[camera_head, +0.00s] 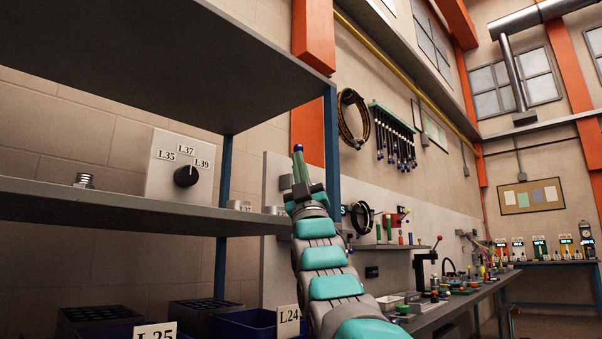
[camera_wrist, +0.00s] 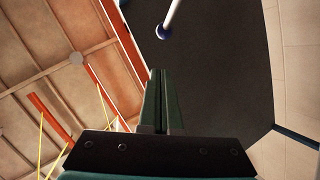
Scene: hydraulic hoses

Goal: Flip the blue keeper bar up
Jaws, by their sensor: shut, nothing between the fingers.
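My gripper (camera_head: 299,160) points upward in the head view, its green fingers together and empty. In the wrist view the closed fingers (camera_wrist: 158,75) stand in front of a dark panel. A pale rod with a blue end (camera_wrist: 165,31) hangs just beyond the fingertips, apart from them in the picture. In the head view a small blue knob (camera_head: 298,148) shows right at the fingertips; whether it touches them I cannot tell. I cannot tell whether this blue-ended rod is the keeper bar; most of it is hidden or out of frame.
A grey shelf (camera_head: 120,211) with a dial box (camera_head: 180,165) lies left of my arm, under a dark upper shelf (camera_head: 160,60). A blue post (camera_head: 332,150) stands close right of my gripper. Blue bins (camera_head: 245,323) sit below. A cluttered bench (camera_head: 450,300) runs right.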

